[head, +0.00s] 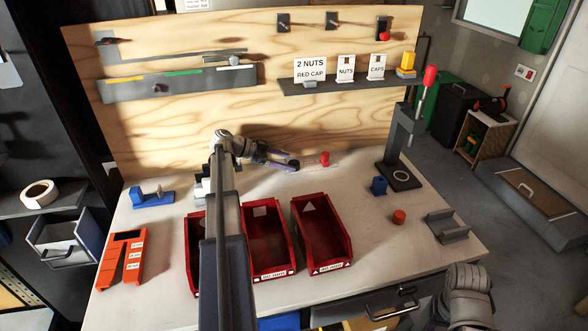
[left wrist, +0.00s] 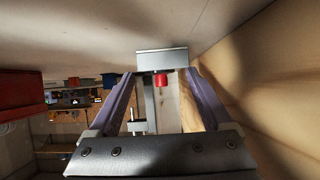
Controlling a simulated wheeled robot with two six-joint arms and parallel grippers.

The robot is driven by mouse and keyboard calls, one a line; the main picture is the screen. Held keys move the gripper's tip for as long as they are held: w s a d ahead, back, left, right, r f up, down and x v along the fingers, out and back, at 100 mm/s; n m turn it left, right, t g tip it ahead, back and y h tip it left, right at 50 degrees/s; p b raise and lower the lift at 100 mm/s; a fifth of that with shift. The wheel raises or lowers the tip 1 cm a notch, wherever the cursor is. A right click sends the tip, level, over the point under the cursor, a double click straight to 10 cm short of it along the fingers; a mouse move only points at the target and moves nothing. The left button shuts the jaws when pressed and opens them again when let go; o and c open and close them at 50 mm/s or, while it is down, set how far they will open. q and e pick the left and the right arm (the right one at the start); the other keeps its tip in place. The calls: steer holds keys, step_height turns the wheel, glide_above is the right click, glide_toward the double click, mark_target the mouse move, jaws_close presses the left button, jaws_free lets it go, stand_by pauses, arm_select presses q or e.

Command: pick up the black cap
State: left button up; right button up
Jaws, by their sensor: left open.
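I cannot make out a black cap for certain in either view. My left gripper (head: 298,163) is open and low over the back of the workbench, pointing right. A small red piece (head: 325,158) stands just beyond its fingertips. In the left wrist view, the open fingers of my left gripper (left wrist: 160,92) frame a red piece (left wrist: 160,80) against a grey block (left wrist: 161,62); nothing is gripped. An orange-red round piece (head: 399,216) sits at the bench's right side.
Red bins (head: 349,262) stand along the front of the workbench (head: 160,225). A dark stand with a red-handled lever (head: 404,140), a blue piece (head: 379,186) and a grey holder (head: 447,226) are at right. A wooden board (head: 190,45) with a shelf (head: 345,84) rises behind.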

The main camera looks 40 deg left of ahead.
mark_target(290, 163)
arm_select(q)
steer(key=shift+x, duration=1.05)
jaws_close()
steer(key=shift+r, duration=0.1)
step_height(290, 163, up, 10)
steer(key=p, duration=0.9)
steer(key=shift+p, duration=0.35)
